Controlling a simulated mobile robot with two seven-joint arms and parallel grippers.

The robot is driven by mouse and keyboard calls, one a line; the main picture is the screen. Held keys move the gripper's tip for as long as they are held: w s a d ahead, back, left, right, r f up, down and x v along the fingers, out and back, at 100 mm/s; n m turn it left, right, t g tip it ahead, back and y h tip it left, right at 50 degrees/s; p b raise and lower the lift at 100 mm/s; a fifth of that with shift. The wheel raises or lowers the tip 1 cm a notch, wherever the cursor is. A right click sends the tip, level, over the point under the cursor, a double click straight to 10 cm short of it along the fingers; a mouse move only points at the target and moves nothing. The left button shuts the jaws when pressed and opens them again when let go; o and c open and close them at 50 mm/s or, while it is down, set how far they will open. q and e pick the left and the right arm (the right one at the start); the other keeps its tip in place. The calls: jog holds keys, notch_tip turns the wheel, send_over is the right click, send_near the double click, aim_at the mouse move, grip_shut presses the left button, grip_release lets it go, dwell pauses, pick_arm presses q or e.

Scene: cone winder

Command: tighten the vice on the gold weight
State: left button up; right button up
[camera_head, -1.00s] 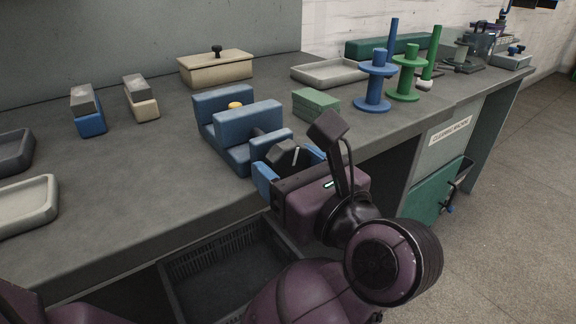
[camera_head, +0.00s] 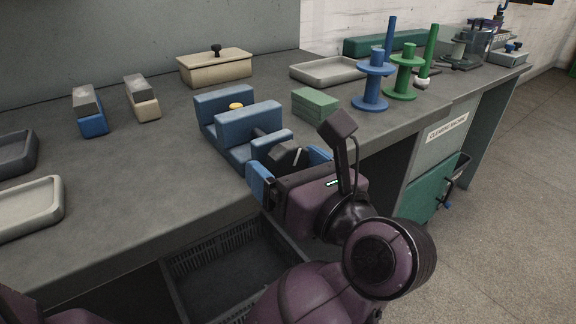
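The blue vice (camera_head: 235,125) stands on the bench near its front edge. The gold weight (camera_head: 236,106) shows as a small yellow top between the two vice jaws; its lower part is hidden. The vice's dark handle knob (camera_head: 285,155) is at the front end of the screw. The fingers look spread apart, with a gap beside the knob. Whether either finger touches the knob cannot be told.
Green blocks (camera_head: 315,104) lie right of the vice, with blue (camera_head: 371,88) and green spools (camera_head: 405,78) beyond. A lidded beige box (camera_head: 215,69) stands behind. Pale trays (camera_head: 32,205) lie on the bench. A dark crate (camera_head: 215,262) is below the front edge.

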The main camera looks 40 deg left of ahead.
aim_at(288, 146)
jog(key=shift+r, duration=0.1)
pick_arm(q)
jog(key=shift+r, duration=0.55)
notch_tip(288, 146, up, 19)
jog(key=p, duration=0.7)
pick_arm(e)
jog(key=shift+s+a+r+n+g, duration=0.1)
jog(key=shift+a+r+n+g, duration=0.1)
jog(key=shift+g, duration=0.35)
jog(key=shift+s+a+r+n+g, duration=0.1)
jog(key=shift+r+g, duration=0.1)
jog(key=shift+g, duration=0.35)
